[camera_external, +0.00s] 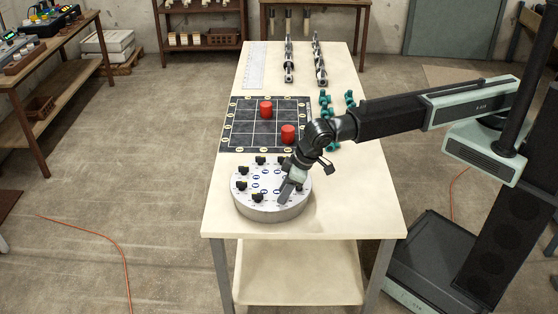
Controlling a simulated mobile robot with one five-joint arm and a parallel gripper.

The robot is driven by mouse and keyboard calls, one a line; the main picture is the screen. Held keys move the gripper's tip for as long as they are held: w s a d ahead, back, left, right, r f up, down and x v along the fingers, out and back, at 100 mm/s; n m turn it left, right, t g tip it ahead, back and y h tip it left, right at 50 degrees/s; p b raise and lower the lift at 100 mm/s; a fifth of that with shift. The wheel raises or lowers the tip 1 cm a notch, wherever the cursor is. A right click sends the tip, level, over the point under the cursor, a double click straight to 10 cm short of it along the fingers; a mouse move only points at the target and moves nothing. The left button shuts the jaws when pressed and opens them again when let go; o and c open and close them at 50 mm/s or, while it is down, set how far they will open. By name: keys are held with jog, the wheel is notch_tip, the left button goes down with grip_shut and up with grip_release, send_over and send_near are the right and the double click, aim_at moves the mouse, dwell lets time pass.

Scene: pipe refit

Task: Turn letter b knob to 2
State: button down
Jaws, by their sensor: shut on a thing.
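A round pale grey dial box (270,210) sits near the front of the table. Several black knobs stand in a ring on its top, among them one at the left (241,185) and one at the front (257,198). Small blue-ringed marks lie inside the ring; the letters and numbers are too small to read, so I cannot tell which knob is b. My gripper (284,199) reaches down over the right front of the box. It is shut on a knob there, which its fingers mostly hide.
A dark grid board (247,127) with two red cylinders (266,109) (288,134) lies behind the box. Teal pieces (326,103) lie right of the board. Metal pipe racks (289,60) and a white ruled sheet (255,65) are farther back. The table's right front (360,205) is clear.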

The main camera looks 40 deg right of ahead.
aim_at(292, 205)
jog(key=shift+a+m+t+h, duration=0.15)
jog(key=shift+m+h, duration=0.25)
jog(key=shift+m, duration=0.75)
jog(key=shift+m+t+h, duration=0.15)
jog(key=shift+m+h, duration=0.25)
jog(key=shift+m, duration=0.75)
jog(key=c, duration=1)
grip_release()
jog(key=shift+s+r, duration=0.1)
jog(key=p+v, duration=0.7)
jog(key=shift+r, duration=0.2)
jog(key=shift+s, duration=0.15)
